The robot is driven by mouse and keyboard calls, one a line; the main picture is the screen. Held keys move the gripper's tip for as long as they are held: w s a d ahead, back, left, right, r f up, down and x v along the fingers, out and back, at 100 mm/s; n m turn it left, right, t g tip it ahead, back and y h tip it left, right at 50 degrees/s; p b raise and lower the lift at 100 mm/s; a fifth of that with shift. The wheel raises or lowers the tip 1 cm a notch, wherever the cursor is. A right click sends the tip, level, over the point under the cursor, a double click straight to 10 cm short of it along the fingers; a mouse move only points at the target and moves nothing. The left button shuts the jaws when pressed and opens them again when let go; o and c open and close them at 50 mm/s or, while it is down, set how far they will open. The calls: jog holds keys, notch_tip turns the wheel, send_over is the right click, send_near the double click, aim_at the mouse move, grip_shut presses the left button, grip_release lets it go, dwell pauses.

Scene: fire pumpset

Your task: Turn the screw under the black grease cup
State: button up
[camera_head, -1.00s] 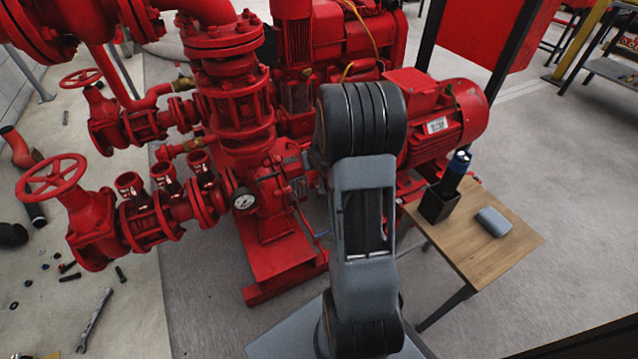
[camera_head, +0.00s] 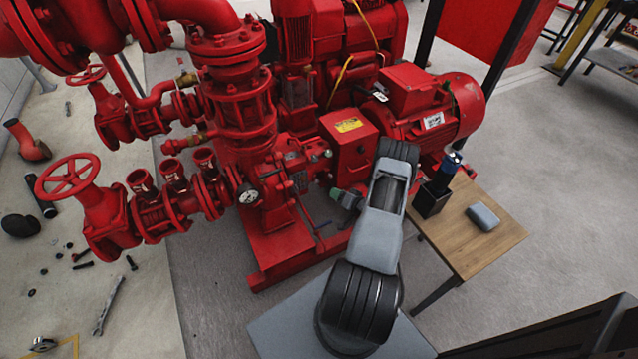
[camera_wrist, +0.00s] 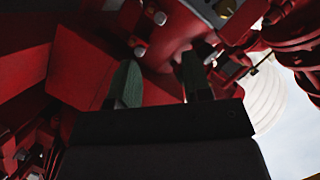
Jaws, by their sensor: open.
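My gripper (camera_wrist: 158,68) is open in the wrist view, with two dark green fingers apart and nothing clearly held between them. Light bolt heads (camera_wrist: 139,51) show on the red pump just beyond the left finger. A small dark knob (camera_wrist: 225,8) sits at the top; I cannot tell if it is the black grease cup. The screw under the cup cannot be made out. In the head view my gripper (camera_head: 345,198) is small and partly behind my arm, beside the red pump (camera_head: 272,190), left of and below the red box with a yellow label.
The red box (camera_head: 349,150) and red motor (camera_head: 428,105) stand close to my arm. A wooden table (camera_head: 470,243) at the right holds a black holder (camera_head: 430,201) and a grey case (camera_head: 483,217). A pressure gauge (camera_head: 248,195) and red valves are at the left.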

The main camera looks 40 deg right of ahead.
aim_at(318, 183)
jog(key=b+x, duration=0.2)
jog(key=x, duration=0.9)
jog(key=shift+w+f+b, duration=0.15)
jog(key=shift+w+b, duration=0.15)
jog(key=shift+b, duration=0.1)
jog(key=shift+c, duration=0.3)
grip_shut()
